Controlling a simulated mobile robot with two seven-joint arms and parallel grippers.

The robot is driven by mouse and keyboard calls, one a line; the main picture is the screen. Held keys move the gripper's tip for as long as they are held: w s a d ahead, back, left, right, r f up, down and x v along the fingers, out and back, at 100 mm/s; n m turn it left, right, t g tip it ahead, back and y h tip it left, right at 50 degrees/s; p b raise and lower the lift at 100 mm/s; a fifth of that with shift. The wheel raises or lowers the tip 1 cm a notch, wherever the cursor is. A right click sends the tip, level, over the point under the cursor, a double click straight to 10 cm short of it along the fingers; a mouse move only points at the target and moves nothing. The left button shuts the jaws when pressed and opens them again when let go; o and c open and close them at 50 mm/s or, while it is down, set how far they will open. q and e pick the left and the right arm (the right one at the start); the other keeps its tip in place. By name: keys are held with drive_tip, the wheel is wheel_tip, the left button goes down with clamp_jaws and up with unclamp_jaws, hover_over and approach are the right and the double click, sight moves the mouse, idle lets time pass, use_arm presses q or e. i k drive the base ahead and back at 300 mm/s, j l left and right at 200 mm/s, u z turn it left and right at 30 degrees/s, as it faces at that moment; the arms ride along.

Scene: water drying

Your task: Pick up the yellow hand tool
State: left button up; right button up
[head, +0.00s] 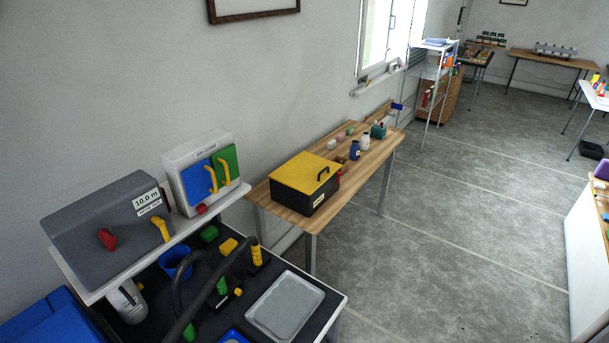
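A yellow grip (257,256) sits at the upper end of a black curved hose (205,268) on the dark-topped bench at lower left. It looks like the yellow hand tool, but its shape is small and partly merged with the hose. A yellow block (228,246) lies beside it, and a smaller yellow piece (238,292) is nearer. Neither of my grippers shows in the head view, and nothing is seen holding the yellow grip.
A grey tray (286,306) lies on the bench's right. A blue cup (176,264) and green block (209,233) stand nearby. A shelf (93,294) bearing a grey box (110,215) overhangs the back. Open floor (450,230) lies right.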

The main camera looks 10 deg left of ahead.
sight(260, 260)
drive_tip(key=i, duration=1.2)
drive_tip(key=i+l+u, duration=0.1)
drive_tip(key=i, duration=1.15)
drive_tip(key=i+u, duration=0.1)
drive_tip(key=u, duration=0.35)
drive_tip(key=i+u, duration=0.1)
drive_tip(key=u, duration=0.3)
drive_tip(key=i+l+u, duration=0.1)
drive_tip(key=u, duration=0.35)
drive_tip(key=l+u, duration=0.15)
drive_tip(key=u, duration=0.3)
drive_tip(key=i+l+u, duration=0.15)
drive_tip(key=u, duration=1.9)
